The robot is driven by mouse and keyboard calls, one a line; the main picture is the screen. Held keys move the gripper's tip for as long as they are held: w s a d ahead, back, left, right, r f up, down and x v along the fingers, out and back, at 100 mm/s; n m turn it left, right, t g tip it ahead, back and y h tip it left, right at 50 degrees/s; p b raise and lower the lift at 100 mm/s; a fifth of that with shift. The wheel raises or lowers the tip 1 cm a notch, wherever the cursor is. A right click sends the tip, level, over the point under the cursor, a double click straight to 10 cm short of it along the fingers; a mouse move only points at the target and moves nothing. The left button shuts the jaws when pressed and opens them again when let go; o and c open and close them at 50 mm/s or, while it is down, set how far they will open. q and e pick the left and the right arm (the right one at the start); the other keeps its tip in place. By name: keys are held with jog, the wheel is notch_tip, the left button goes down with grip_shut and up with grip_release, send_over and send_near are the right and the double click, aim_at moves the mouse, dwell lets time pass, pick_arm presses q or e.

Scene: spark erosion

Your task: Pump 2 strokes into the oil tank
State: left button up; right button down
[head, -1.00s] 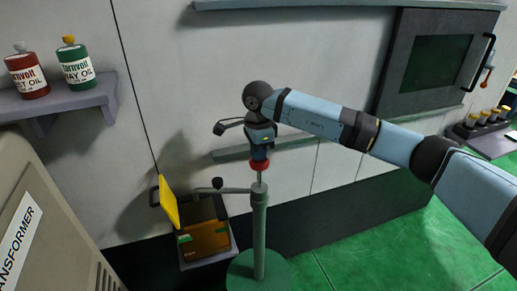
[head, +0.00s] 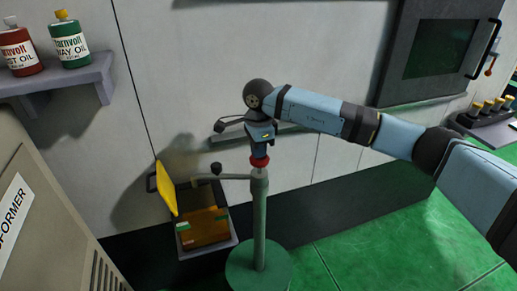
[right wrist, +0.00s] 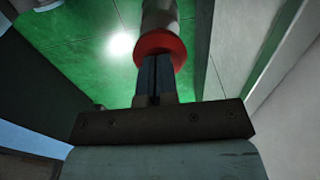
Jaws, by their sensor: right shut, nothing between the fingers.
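The pump is a green post (head: 260,215) on a round green base, with a red knob (head: 259,161) on a short rod at its top. My right gripper (head: 261,149) is shut and points down at the knob from above. In the right wrist view its closed fingers (right wrist: 154,78) meet the red knob (right wrist: 160,44), seemingly touching it. My left gripper is not in view.
A shelf (head: 60,82) with a red oil bottle (head: 19,51) and a green one (head: 70,44) is at upper left. A beige transformer cabinet (head: 50,220) stands at lower left. The green floor right of the post is clear.

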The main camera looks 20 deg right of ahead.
notch_tip(320, 180, up, 5)
jog(key=shift+f+p, duration=0.15)
jog(key=shift+p, duration=0.65)
pick_arm(q)
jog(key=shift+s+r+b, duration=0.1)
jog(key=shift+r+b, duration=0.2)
jog(key=shift+b, duration=0.2)
pick_arm(e)
notch_tip(320, 180, up, 9)
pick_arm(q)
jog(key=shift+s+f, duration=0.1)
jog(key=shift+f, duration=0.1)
pick_arm(e)
jog(key=shift+d, duration=0.1)
